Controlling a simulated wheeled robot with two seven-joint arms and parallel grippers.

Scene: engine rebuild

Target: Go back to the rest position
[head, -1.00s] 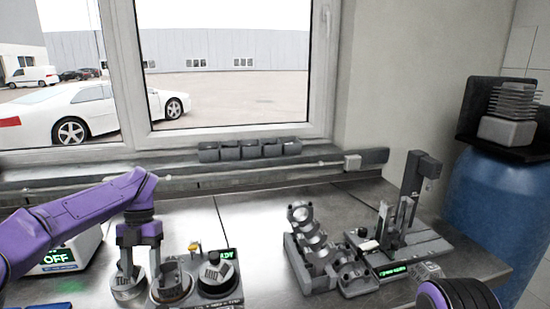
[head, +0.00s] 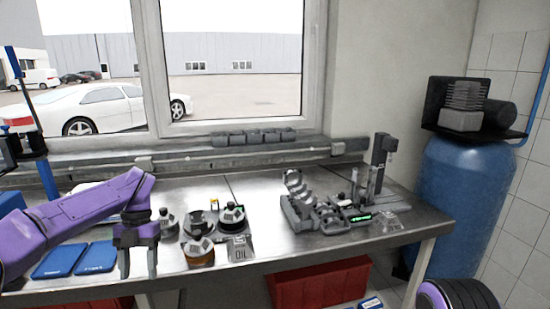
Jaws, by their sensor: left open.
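My left gripper (head: 138,266) is in the head view at the left end of the steel workbench (head: 290,254). Its two fingers point down and are apart, with nothing between them. It is left of a round part on a brown base (head: 198,252) and in front of another small round part (head: 167,222), apart from the brown-based one. My right gripper is not in view; only a purple and black piece of my right arm (head: 458,295) shows at the lower right.
An engine block with a crankshaft (head: 305,204) and a press-like stand (head: 379,165) are on the bench's right side. Blue trays (head: 97,257) lie at left. A red crate (head: 318,284) is below the bench. A blue tank (head: 458,205) stands at right.

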